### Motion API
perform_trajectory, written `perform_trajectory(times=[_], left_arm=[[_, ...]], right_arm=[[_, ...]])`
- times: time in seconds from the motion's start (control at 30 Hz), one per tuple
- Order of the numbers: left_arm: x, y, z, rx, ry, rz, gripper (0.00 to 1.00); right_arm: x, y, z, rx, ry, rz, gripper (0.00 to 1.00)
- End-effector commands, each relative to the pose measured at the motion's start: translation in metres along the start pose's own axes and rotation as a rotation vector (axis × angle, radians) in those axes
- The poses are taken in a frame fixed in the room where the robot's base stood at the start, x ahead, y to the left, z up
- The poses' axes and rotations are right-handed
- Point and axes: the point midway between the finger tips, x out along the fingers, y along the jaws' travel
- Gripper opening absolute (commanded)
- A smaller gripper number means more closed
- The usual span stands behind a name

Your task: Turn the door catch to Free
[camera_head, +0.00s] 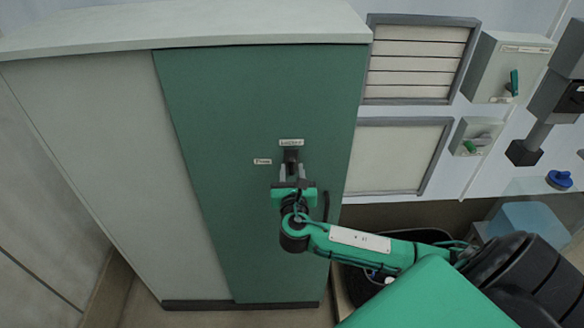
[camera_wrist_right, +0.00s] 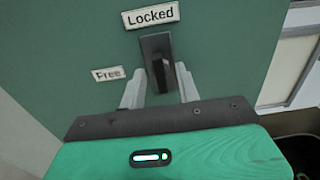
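The door catch (camera_head: 291,156) is a small dark lever on a dark plate, on the green cabinet door (camera_head: 240,120). In the right wrist view the catch (camera_wrist_right: 157,58) stands upright, in line with the "Locked" label (camera_wrist_right: 151,16) above it. The "Free" label (camera_wrist_right: 108,74) is to its left. My right gripper (camera_head: 292,174) is at the catch. In the right wrist view its two pale fingers (camera_wrist_right: 161,88) are apart, one on each side of the lever's lower end, with gaps visible. The left gripper is not in view.
The green door is shut beside a grey panel (camera_head: 110,150). A dark bin (camera_head: 355,285) stands below my right arm.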

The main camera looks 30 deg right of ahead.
Motion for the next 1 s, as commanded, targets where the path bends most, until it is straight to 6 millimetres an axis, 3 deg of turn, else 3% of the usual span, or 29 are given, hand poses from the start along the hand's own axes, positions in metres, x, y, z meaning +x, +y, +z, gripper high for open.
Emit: perform_trajectory(times=[0.37, 0.53, 1.0], left_arm=[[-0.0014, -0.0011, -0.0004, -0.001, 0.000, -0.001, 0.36], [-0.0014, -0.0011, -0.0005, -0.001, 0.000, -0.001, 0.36], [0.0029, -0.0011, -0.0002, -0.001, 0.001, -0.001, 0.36]], right_arm=[[0.0053, 0.0002, -0.0003, 0.001, 0.000, 0.001, 0.31], [0.0051, 0.0002, -0.0003, 0.000, 0.001, 0.001, 0.00], [0.0046, -0.0003, -0.0025, 0.080, 0.003, 0.000, 0.00]])
